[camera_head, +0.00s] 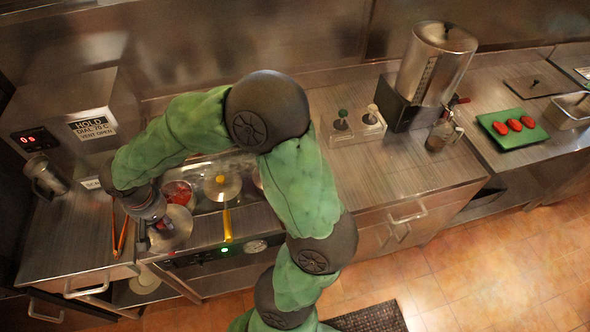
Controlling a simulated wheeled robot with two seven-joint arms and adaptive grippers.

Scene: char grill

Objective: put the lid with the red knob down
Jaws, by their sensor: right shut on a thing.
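My right gripper (160,228) reaches in over the left end of the counter, its fingers pointing down. It is shut on the lid with the red knob, a round metal lid (180,226); the gripper hides most of the knob. The lid is at the front left of the pot wells, beside an uncovered pot with red contents (178,190). I cannot tell whether the lid touches the surface beneath it. A second metal lid with a yellow knob (221,182) sits right of the open pot. My left gripper is not in view.
A yellow-handled utensil (227,222) lies in front of the yellow-knob lid. Red-orange tongs (121,238) are left of my gripper. A steel box with a HOLD sign (85,120) stands behind. The counter right of the wells has free room.

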